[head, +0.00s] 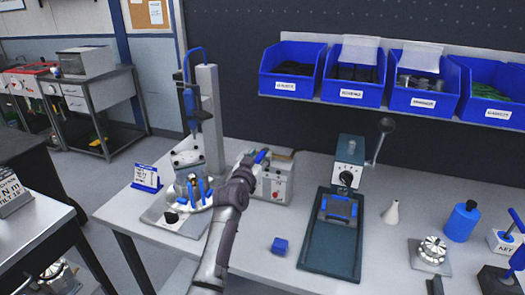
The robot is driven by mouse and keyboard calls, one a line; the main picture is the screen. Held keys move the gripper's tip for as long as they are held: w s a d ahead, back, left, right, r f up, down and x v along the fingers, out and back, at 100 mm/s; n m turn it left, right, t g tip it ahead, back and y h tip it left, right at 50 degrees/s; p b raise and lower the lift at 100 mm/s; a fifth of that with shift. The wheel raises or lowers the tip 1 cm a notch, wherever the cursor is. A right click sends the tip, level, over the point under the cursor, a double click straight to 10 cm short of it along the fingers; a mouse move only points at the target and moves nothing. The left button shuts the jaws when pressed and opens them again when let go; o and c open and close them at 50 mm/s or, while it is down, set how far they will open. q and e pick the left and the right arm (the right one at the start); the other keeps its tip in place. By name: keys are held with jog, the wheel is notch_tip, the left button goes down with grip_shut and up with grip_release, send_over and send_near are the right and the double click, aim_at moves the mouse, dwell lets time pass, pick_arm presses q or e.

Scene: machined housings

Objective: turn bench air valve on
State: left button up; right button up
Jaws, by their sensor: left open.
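My left arm rises from the bottom of the head view, and its gripper (254,160) is open at the top left of a small grey box (276,186) with a red mark and small controls on its front. A short blue piece (263,156) shows right at the fingertips. It looks like a valve handle, but I cannot tell whether the fingers touch it or how far it is turned. The gripper and wrist hide part of the box and whatever is behind them. My right gripper is not in view.
A column stand (208,120) with a blue hose and a round fixture is left of my arm. A green lever press (334,235) stands right of it. Blue bins (292,70) hang above.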

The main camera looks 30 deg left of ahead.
pick_arm(q)
jog(key=shift+x, duration=1.4)
jog(key=shift+c, duration=0.2)
grip_shut()
